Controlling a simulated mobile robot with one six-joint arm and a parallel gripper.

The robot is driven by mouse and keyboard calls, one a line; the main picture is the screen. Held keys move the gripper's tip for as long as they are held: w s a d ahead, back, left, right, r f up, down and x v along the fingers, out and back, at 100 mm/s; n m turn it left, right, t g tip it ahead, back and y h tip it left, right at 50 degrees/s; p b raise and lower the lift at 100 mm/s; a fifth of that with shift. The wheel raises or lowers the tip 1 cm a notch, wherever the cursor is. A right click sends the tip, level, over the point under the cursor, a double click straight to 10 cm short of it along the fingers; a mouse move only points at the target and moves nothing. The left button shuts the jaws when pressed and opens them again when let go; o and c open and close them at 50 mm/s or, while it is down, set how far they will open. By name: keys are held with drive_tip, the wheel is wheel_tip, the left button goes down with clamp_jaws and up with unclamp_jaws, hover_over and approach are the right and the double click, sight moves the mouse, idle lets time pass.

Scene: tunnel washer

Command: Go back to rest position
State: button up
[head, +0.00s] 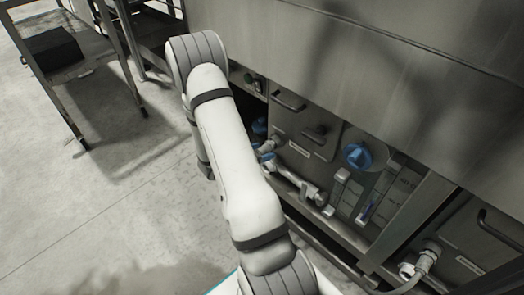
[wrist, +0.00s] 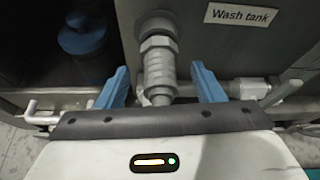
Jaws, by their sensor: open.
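My gripper (wrist: 162,82) shows in the wrist view with its two blue fingers spread apart. A grey metal threaded fitting (wrist: 158,62) points down between the fingers, with space on both sides, so nothing is gripped. In the head view my white arm reaches from the bottom centre up to the washer's lower front, and most of my gripper is hidden behind the arm.
The washer (head: 380,60) fills the right side, with a blue knob (head: 357,155), handles and a hose fitting (head: 425,262) low down. A blue-capped container (wrist: 82,45) stands left of my fingers. A metal table (head: 75,70) is at upper left. The floor at left is clear.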

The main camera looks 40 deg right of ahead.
drive_tip(key=p+v, duration=0.2)
drive_tip(key=v, duration=0.5)
drive_tip(key=shift+a, duration=0.15)
drive_tip(key=s+a+r+m+g+y+p, duration=0.1)
drive_tip(key=s+a+r+m+p, duration=0.15)
drive_tip(key=r+p, duration=0.45)
drive_tip(key=s+a+r+m+g+y+p, duration=0.15)
drive_tip(key=r+m, duration=0.25)
drive_tip(key=r, duration=0.7)
drive_tip(key=s+a+r+m+g+y+p, duration=0.1)
drive_tip(key=s+r+m+p, duration=0.2)
drive_tip(key=r+p, duration=0.45)
drive_tip(key=s+a+r+m+t+y+p, duration=0.2)
drive_tip(key=a+r+p, duration=0.3)
drive_tip(key=r, duration=0.5)
drive_tip(key=s+a+r+m+t+y+p, duration=0.2)
drive_tip(key=a+r+m+y+p, duration=0.2)
drive_tip(key=r, duration=0.7)
drive_tip(key=s+a+r+m+t+y+p, duration=0.2)
drive_tip(key=s+a+r+m+y+p, duration=0.1)
drive_tip(key=a+r+p, duration=0.4)
wheel_tip(320, 180, up, 3)
drive_tip(key=shift+a+r+m+y, duration=0.25)
drive_tip(key=shift+a+m+y, duration=0.3)
drive_tip(key=shift+a+m, duration=0.15)
drive_tip(key=shift+s, duration=0.1)
